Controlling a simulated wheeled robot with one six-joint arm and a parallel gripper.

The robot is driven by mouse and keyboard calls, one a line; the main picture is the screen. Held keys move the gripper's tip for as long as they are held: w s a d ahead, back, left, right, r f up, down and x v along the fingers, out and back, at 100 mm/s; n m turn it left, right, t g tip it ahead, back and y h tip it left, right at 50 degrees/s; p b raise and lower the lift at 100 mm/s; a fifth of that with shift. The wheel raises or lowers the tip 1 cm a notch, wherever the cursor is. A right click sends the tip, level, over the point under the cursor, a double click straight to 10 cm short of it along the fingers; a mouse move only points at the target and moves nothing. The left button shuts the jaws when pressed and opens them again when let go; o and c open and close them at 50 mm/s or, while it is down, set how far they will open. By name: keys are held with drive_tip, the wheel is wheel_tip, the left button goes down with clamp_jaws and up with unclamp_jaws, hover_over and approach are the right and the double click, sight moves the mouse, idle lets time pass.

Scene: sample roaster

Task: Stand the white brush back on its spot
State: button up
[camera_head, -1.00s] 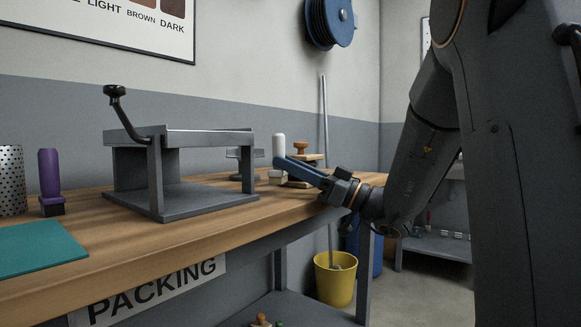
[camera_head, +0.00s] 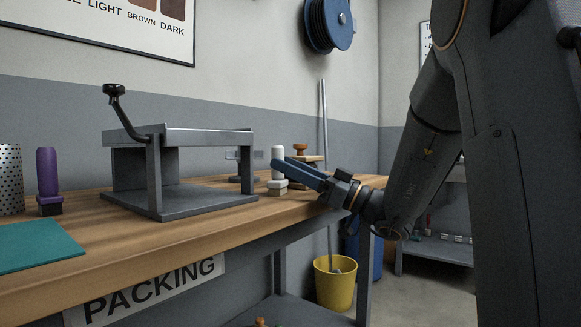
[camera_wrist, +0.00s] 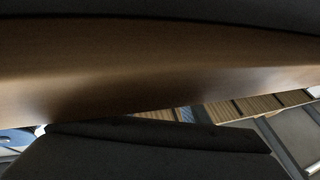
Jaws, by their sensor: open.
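The white brush (camera_head: 278,155) is upright on the wooden bench, beyond the black and grey press, with a pale block-like lower part. My gripper (camera_head: 282,169) is open. Its blue fingers reach left from the bench's right end, their tips at the brush's right side and partly overlapping it in the head view. I cannot tell whether they touch it or stand around it. The wrist view shows dark shapes and brown wood, with no clear brush. The brush's spot cannot be made out.
The press (camera_head: 180,200) with its lever stands left of the brush. A purple brush (camera_head: 47,172), a perforated cylinder (camera_head: 10,180) and a teal mat (camera_head: 38,245) are further left. A wooden-knobbed object (camera_head: 300,148) is behind my fingers. A yellow bucket (camera_head: 335,288) stands below.

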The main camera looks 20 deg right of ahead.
drive_tip(key=shift+r+p, duration=0.15)
drive_tip(key=shift+p, duration=0.85)
drive_tip(key=p+v, duration=0.2)
drive_tip(key=v, duration=0.9)
drive_tip(key=shift+s+d, duration=0.25)
drive_tip(key=shift+d, duration=0.15)
